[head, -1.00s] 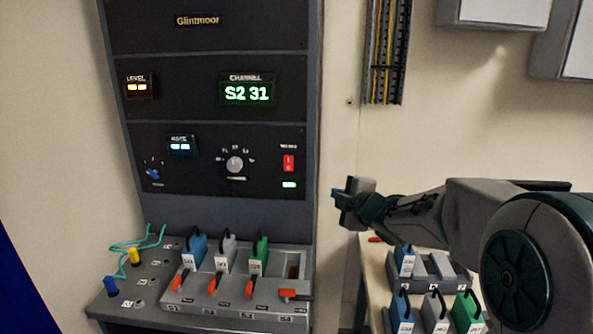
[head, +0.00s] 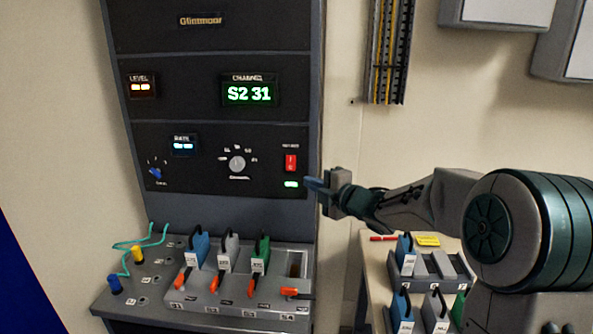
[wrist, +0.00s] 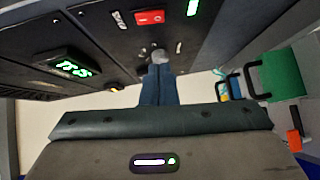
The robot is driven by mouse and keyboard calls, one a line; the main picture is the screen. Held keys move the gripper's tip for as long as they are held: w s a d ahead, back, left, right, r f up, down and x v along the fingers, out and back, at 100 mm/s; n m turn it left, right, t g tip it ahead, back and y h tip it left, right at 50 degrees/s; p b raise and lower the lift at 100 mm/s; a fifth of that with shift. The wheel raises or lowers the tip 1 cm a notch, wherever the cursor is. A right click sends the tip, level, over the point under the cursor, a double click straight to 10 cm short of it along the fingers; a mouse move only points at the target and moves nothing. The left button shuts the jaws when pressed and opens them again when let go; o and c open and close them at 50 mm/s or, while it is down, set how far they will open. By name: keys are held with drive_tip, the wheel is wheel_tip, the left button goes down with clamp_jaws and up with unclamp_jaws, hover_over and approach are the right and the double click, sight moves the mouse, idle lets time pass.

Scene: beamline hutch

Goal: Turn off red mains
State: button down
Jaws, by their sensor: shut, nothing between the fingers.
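The red mains switch (head: 291,162) is a small upright rocker at the right of the lower black panel, with a lit green lamp (head: 291,184) just below it. The switch also shows at the top of the wrist view (wrist: 150,17), its lamp to the right. My gripper (head: 308,183) is shut and empty, its blue fingers pointing left at the panel. In the head view the fingertips are just right of the lamp and lower than the switch. In the wrist view my fingers (wrist: 160,85) point up the picture, apart from the switch. I cannot tell whether they touch the panel.
A grey rotary knob (head: 237,163) and a blue knob (head: 155,172) share the panel. A channel display (head: 249,93) reads S2 31. Below, a sloped console (head: 225,299) holds coloured plugs and orange levers. A side bench (head: 371,262) with more plugs stands at lower right.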

sight(287, 167)
drive_tip(key=shift+w+a+f+p, duration=0.2)
drive_tip(key=shift+w+a+p, duration=0.45)
drive_tip(key=shift+w, duration=0.85)
drive_tip(key=shift+w+a+f+p, duration=0.15)
drive_tip(key=shift+w+a+p, duration=0.3)
drive_tip(key=shift+w+a, duration=0.8)
drive_tip(key=shift+w+a+f+p, duration=0.2)
drive_tip(key=shift+w+a+p, duration=0.3)
drive_tip(key=shift+w, duration=1.3)
drive_tip(key=shift+d, duration=0.1)
